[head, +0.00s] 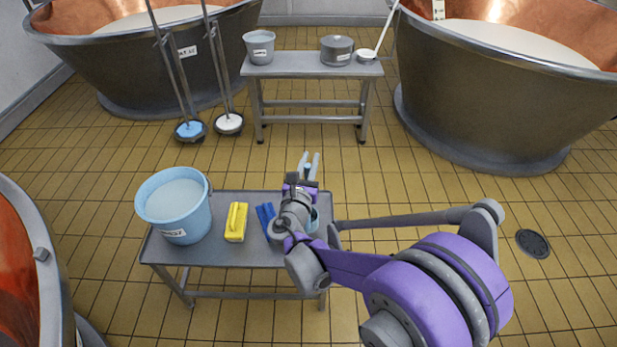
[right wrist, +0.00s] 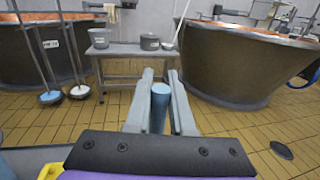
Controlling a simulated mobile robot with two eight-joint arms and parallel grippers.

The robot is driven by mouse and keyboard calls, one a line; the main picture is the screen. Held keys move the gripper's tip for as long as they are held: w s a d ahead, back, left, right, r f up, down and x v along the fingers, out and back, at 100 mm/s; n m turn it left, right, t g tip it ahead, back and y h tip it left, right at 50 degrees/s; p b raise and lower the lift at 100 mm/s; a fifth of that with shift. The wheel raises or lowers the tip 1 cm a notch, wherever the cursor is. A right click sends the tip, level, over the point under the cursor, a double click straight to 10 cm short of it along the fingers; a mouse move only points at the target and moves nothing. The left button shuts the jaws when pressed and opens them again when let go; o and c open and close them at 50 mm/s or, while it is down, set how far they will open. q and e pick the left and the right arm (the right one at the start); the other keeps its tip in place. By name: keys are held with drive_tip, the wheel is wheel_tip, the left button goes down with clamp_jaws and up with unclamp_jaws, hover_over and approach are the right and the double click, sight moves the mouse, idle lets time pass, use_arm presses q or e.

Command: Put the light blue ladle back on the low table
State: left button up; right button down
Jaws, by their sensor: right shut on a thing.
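The low table (head: 224,258) is grey and stands in the near middle of the head view. My right gripper (head: 309,167) is over its right end and shut on the light blue ladle. The ladle's handle end (right wrist: 159,92) stands upright between the two fingers in the right wrist view. A light blue rounded part (head: 314,219), which looks like the ladle's bowl, shows beside my wrist over the table's right end. My wrist hides most of the ladle, and I cannot tell whether it touches the table top. My left gripper is not in view.
A light blue bucket (head: 176,208), a yellow brush (head: 236,221) and a dark blue brush (head: 266,216) are on the low table. A farther table (head: 300,69) holds a grey bucket, a pot and a white ladle. Copper vats (head: 500,95) stand around; tiled floor lies between.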

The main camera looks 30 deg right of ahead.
drive_tip(key=shift+f+b, duration=0.55)
drive_tip(key=shift+f, duration=1.25)
drive_tip(key=c, duration=1.2)
unclamp_jaws()
drive_tip(key=shift+f, duration=0.2)
drive_tip(key=shift+c, duration=0.2)
drive_tip(key=o, duration=0.5)
drive_tip(key=shift+c, duration=0.2)
drive_tip(key=shift+r, duration=0.1)
